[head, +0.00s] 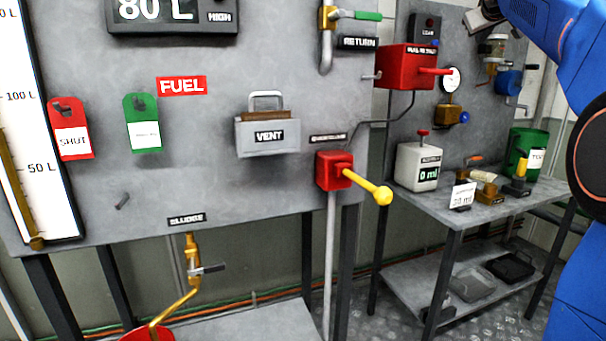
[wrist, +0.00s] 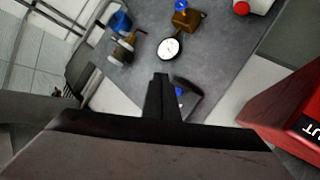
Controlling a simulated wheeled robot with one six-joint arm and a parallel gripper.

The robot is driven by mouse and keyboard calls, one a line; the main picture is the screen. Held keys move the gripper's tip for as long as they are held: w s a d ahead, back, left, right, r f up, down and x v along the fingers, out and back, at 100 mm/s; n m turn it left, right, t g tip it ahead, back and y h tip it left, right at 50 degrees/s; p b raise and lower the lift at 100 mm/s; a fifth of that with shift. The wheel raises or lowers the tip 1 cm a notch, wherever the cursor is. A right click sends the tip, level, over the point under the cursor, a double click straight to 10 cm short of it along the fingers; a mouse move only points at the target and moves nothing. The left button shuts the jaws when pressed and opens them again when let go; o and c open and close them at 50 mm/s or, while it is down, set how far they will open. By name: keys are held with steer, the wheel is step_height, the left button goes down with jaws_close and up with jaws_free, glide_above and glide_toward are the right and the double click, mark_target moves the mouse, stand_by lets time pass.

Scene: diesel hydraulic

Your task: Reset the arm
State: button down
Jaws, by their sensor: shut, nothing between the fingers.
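My arm shows as large blue links at the right edge of the head view, raised in front of the wall panel. In the wrist view my gripper (wrist: 161,82) is shut, with its dark fingers together and nothing between them. It is apart from everything around it. Behind the fingertips are a round white gauge (wrist: 170,48), a brown fitting (wrist: 186,18) and a blue part (wrist: 121,21) on the grey panel. Part of the gripper body hides the lower part of the wrist view.
A red box (wrist: 290,110) stands close on the right of the wrist view. The head view shows a red valve box with a yellow lever (head: 372,190), a grey vent box (head: 266,136), a red fuel box (head: 404,66) and a workbench (head: 455,211) with a white container (head: 417,167) and green bin (head: 521,150).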

steer(key=s+a+f+g+y, duration=0.2)
steer(key=s+a+f, duration=0.5)
steer(key=s+f, duration=0.55)
steer(key=s+a+f+g+y, duration=0.2)
steer(key=s+a+f, duration=0.5)
steer(key=s+f, duration=0.55)
steer(key=s+a+f+g+y, duration=0.1)
steer(key=s+a+f, duration=0.3)
steer(key=s+f, duration=0.8)
steer(key=s+a+f+g, duration=0.3)
steer(key=s+f, duration=1)
steer(key=f, duration=0.7)
steer(key=shift+s+a+f+m+g+y, duration=0.15)
steer(key=shift+a+f+m+g+y, duration=0.15)
steer(key=shift+a+m+y, duration=0.1)
